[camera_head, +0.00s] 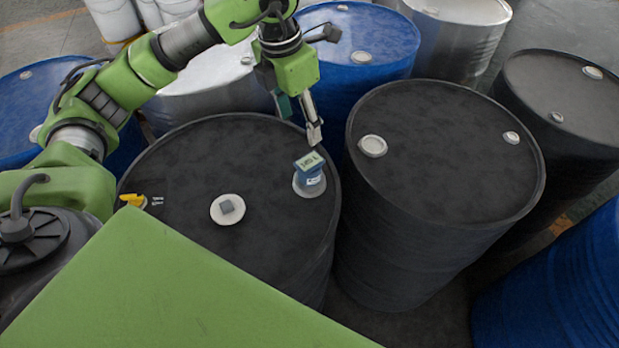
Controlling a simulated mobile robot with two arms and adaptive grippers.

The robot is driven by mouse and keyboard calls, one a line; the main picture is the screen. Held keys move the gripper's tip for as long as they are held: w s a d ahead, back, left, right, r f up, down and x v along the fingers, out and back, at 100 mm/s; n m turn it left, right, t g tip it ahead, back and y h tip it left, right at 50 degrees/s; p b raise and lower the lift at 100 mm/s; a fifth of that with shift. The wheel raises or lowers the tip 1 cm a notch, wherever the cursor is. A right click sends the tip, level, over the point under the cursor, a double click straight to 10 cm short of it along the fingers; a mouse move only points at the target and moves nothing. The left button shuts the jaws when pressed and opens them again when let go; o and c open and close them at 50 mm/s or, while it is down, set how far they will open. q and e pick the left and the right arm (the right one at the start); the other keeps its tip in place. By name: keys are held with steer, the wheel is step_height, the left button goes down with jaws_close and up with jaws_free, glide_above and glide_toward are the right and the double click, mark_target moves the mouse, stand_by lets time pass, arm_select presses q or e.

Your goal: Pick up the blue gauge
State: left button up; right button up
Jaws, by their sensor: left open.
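The blue gauge (311,178) is a small blue block with a pale display on top. It stands on a light round cap near the right rim of a black drum (185,165). My left gripper (313,136) hangs just above and slightly behind the gauge, pointing down. It is open and empty, and a small gap shows between its fingertips and the gauge. One finger partly hides the other. My right gripper is out of view.
Another black drum (440,130) stands close at right. Blue drums (360,40) and silver drums (462,30) stand behind.

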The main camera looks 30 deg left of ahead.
mark_target(309, 161)
arm_select(q)
steer(key=f, duration=0.3)
steer(key=f+p, duration=0.1)
steer(key=f, duration=0.2)
steer(key=w+f+p, duration=0.1)
steer(key=f, duration=0.2)
steer(key=shift+w+d+f, duration=0.1)
steer(key=shift+d, duration=0.15)
steer(key=shift+d+f+p, duration=0.15)
steer(key=shift+f+p, duration=0.3)
steer(key=shift+f, duration=0.05)
steer(key=f, duration=0.1)
steer(key=f+p, duration=0.1)
steer(key=f, duration=0.1)
steer(key=shift+w+d+f+p, duration=0.25)
steer(key=shift+w+p, duration=0.1)
steer(key=shift+w+f, duration=0.1)
steer(key=shift+f, duration=0.35)
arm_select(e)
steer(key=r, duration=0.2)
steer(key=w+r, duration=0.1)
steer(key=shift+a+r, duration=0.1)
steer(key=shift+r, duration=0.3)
arm_select(q)
steer(key=shift+c, duration=0.3)
steer(key=shift+r, duration=0.1)
steer(key=c, duration=1.5)
